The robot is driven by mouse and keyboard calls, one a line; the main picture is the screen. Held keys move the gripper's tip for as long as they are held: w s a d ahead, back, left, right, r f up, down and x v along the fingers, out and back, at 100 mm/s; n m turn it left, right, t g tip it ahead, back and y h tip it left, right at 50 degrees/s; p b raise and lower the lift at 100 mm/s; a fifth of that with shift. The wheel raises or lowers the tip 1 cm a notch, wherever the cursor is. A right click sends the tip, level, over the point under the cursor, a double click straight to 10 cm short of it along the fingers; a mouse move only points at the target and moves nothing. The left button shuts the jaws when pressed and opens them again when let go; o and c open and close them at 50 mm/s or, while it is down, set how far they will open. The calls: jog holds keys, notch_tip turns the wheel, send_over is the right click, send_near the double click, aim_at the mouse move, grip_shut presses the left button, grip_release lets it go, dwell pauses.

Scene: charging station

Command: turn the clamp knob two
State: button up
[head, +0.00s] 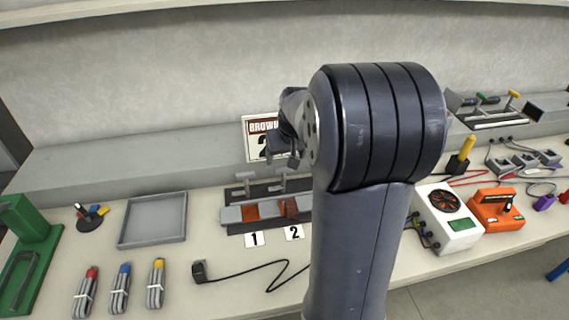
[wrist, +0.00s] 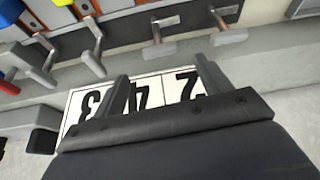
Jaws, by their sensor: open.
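In the head view, a grey clamp bar over brown-orange blocks lies on a dark base (head: 234,228), with two upright T-shaped knobs. Clamp knob two (head: 281,177) is the right one, above the label 2 (head: 294,232); clamp knob one (head: 243,182) is to its left. My gripper (head: 283,150) is above and behind the knobs, partly hidden by my arm. In the wrist view, my gripper's fingers (wrist: 166,86) are apart with nothing between them, over a number sign (wrist: 145,92).
Several grey levers (wrist: 92,52) stand at the left of the wrist view. In the head view, a grey tray (head: 153,220) and cable bundles (head: 121,290) lie at left.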

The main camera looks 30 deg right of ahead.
aim_at(283, 168)
jog(key=x, duration=0.6)
jog(key=shift+f, duration=0.25)
jog(key=shift+c, duration=0.5)
jog(key=c, duration=0.9)
jog(key=shift+o, duration=0.2)
jog(key=shift+m, duration=0.7)
jog(key=shift+h, duration=0.3)
jog(key=o, duration=1)
jog(key=shift+c, duration=0.2)
